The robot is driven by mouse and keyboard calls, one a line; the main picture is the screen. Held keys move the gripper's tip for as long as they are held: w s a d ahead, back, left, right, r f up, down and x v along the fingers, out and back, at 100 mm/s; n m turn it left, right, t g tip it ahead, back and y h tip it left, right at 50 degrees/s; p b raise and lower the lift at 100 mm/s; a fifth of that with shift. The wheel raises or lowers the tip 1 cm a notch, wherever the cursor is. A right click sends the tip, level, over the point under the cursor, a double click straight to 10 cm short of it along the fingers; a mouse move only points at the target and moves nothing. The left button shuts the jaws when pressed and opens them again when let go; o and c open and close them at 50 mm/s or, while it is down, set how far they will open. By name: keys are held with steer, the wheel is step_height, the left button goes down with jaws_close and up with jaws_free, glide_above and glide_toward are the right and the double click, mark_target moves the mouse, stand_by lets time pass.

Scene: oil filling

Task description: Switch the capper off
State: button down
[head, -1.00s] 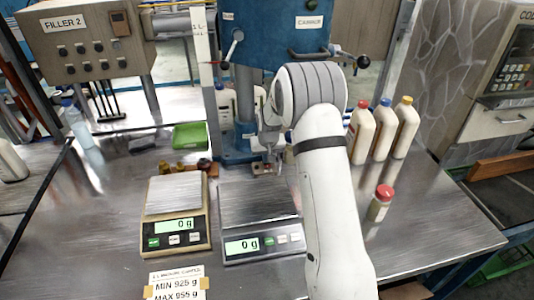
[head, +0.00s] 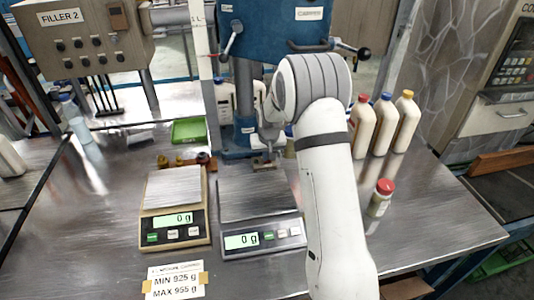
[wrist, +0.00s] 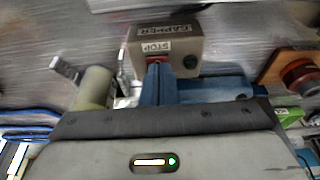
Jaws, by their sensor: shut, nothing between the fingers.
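The capper (head: 270,35) is a blue machine at the back middle of the bench in the head view, partly hidden by my arm. In the wrist view its grey control box (wrist: 172,48) carries a CAPPER label and a STOP label. A red button (wrist: 154,59) sits by the STOP label and a green button (wrist: 190,62) is to its right. My gripper (wrist: 158,68) is shut and empty, its tips in front of the red button and partly covering it. I cannot tell whether they touch it.
Two scales (head: 175,190) (head: 258,200) stand on the metal bench, both reading 0 g. Several capped bottles (head: 383,126) and a red-lidded jar (head: 380,198) stand to the right. A green tray (head: 188,131) lies left of the capper.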

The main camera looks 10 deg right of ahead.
stand_by(0.3)
steer(key=v, duration=0.1)
steer(key=p+v, duration=0.1)
steer(key=v, duration=0.1)
steer(key=p+v, duration=0.1)
steer(key=v, duration=0.1)
steer(key=shift+w, duration=0.3)
steer(key=s+b+v, duration=0.1)
steer(key=v, duration=0.8)
steer(key=shift+s+f+b, duration=0.25)
steer(key=shift+s+b, duration=0.15)
steer(key=s+r, duration=0.3)
steer(key=s, duration=1.3)
steer(key=s+r, duration=0.3)
steer(key=s, duration=1.4)
steer(key=shift+s, duration=0.2)
steer(key=shift+a+r, duration=0.1)
